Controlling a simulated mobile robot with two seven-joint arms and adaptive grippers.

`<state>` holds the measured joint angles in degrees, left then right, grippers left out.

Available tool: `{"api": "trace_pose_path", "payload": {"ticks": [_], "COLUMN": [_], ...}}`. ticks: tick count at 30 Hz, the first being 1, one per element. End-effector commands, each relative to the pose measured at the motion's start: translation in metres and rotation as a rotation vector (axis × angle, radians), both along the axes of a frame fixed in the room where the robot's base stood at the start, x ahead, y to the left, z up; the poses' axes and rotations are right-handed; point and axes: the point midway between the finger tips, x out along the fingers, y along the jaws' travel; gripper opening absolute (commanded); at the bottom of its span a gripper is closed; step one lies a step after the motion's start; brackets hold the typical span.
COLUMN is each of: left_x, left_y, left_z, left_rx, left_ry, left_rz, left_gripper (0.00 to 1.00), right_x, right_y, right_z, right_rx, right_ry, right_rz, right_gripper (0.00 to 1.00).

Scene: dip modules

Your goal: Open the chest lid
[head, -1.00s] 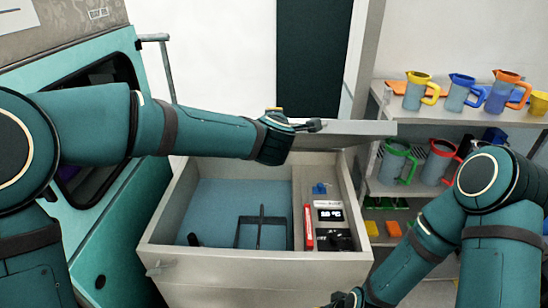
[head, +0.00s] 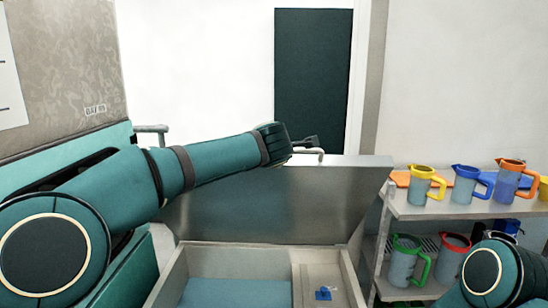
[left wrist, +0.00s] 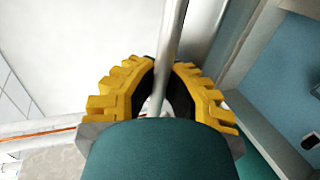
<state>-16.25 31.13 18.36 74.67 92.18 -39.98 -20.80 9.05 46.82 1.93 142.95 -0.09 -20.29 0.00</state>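The chest (head: 172,284) stands in front of me, its top open. Its grey lid (head: 270,205) is raised steeply at the back, with the inner face toward me. A metal handle (head: 313,151) shows at the lid's top edge. My left gripper (head: 308,143) is up at this handle. In the left wrist view, the yellow-padded fingers of my left gripper (left wrist: 165,75) close around the metal handle bar (left wrist: 172,35). The exact contact is partly hidden by the teal link. My right arm shows at the bottom right of the head view; its gripper is out of frame.
Inside the chest are a blue floor (head: 235,292) and a side compartment with a small blue item (head: 323,293). A shelf (head: 440,207) with several coloured jugs stands at the right, close to the lid. A teal cabinet is at the left.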

Motion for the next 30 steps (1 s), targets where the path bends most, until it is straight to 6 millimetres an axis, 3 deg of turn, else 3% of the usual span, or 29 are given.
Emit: {"api": "trace_pose_path", "payload": {"ticks": [9, 12, 13, 23, 30], "left_x": [-0.001, -0.001, -0.001, -0.002, -0.032], "left_y": [0.0, 0.0, 0.0, 0.0, 0.0], "left_z": [0.006, 0.006, 0.006, 0.003, 0.015], "left_rx": [-0.003, -0.003, -0.003, -0.001, -0.001], "left_ry": [-0.01, -0.009, -0.008, -0.004, -0.006], "left_rz": [-0.001, -0.001, -0.001, -0.001, -0.002], "left_gripper": [0.0, 0.39, 0.43, 0.43, 0.43], "right_x": [0.0, 0.0, 0.0, 0.0, 0.0], "right_y": [0.0, 0.0, 0.0, 0.0, 0.0], "right_z": [0.0, 0.0, 0.0, 0.0, 0.0], "right_rx": [0.0, 0.0, 0.0, 0.0, 0.0], "right_ry": [0.0, 0.0, 0.0, 0.0, 0.0], "right_rz": [0.0, 0.0, 0.0, 0.0, 0.0], "right_gripper": [0.47, 0.47, 0.47, 0.47, 0.47]}}
